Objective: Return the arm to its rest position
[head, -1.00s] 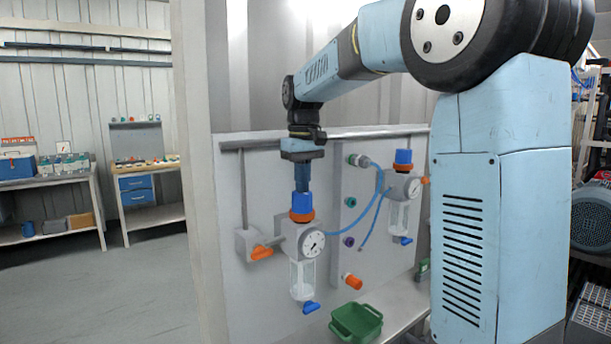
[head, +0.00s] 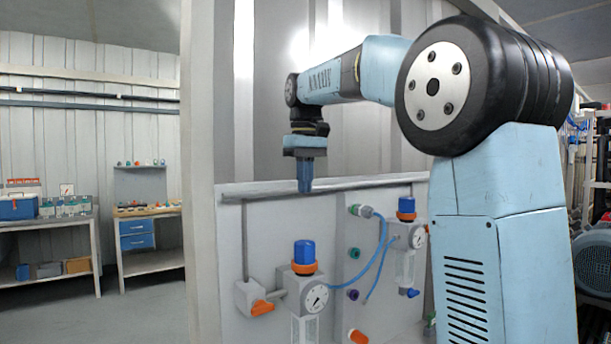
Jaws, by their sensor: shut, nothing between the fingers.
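My gripper (head: 305,188) points straight down in front of the grey panel (head: 225,235), level with its top rail. It is shut and empty. Below it, with a clear gap, stands the blue knob (head: 304,253) with an orange ring, on top of the left regulator (head: 305,296) with its round gauge. My arm reaches across from the column at the right.
A second regulator (head: 402,240) with a blue knob is at the panel's right. A blue hose (head: 375,262) runs near several coloured fittings. An orange valve handle (head: 262,308) sits left of the near regulator. Workbenches stand at the far left.

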